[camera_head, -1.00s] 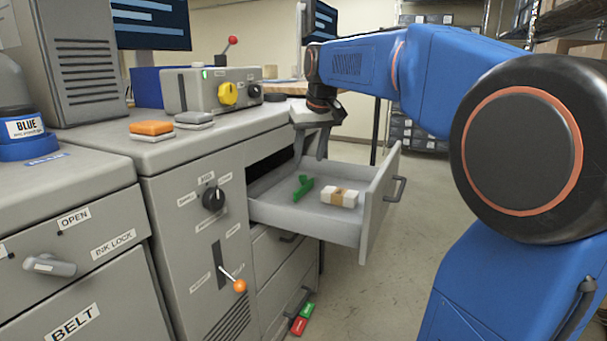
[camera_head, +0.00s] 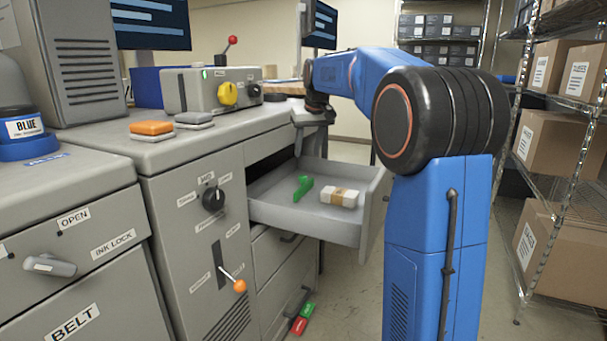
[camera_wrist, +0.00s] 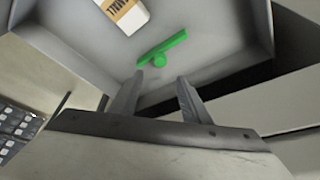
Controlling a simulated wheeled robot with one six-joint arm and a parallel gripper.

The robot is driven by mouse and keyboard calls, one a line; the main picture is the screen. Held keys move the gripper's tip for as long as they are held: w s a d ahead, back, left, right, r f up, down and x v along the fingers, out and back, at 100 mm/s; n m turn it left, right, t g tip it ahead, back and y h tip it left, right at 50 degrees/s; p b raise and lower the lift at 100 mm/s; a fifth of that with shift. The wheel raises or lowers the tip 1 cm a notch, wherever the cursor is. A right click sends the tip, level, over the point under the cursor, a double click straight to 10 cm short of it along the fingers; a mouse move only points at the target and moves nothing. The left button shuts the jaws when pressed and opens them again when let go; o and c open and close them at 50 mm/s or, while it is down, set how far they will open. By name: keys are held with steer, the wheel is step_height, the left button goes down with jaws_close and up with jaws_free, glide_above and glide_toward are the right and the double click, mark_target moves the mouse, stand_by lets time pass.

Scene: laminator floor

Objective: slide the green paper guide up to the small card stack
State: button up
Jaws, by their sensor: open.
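The green paper guide (camera_head: 303,188) lies in the open drawer (camera_head: 352,237), left of the small card stack (camera_head: 339,197). The stack is white with a tan band, and a gap separates it from the guide. In the wrist view the guide (camera_wrist: 162,50) is a green bar with a round knob, just beyond my fingertips, and the card stack (camera_wrist: 124,12) is at the top edge, partly cut off. My gripper (camera_wrist: 158,80) is open and empty, its two fingers apart and pointing toward the guide. In the head view my gripper (camera_head: 299,140) is above the drawer's back left side.
A grey cabinet (camera_head: 165,185) with a knob and an orange-tipped lever stands left of the drawer. The drawer walls enclose the guide and stack. Shelves with boxes (camera_head: 555,155) stand at the right. Red and green blocks (camera_head: 302,320) lie below the drawer.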

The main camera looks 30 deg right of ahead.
mark_target(303, 176)
steer(key=x, duration=1.1)
steer(key=shift+w+f, duration=0.15)
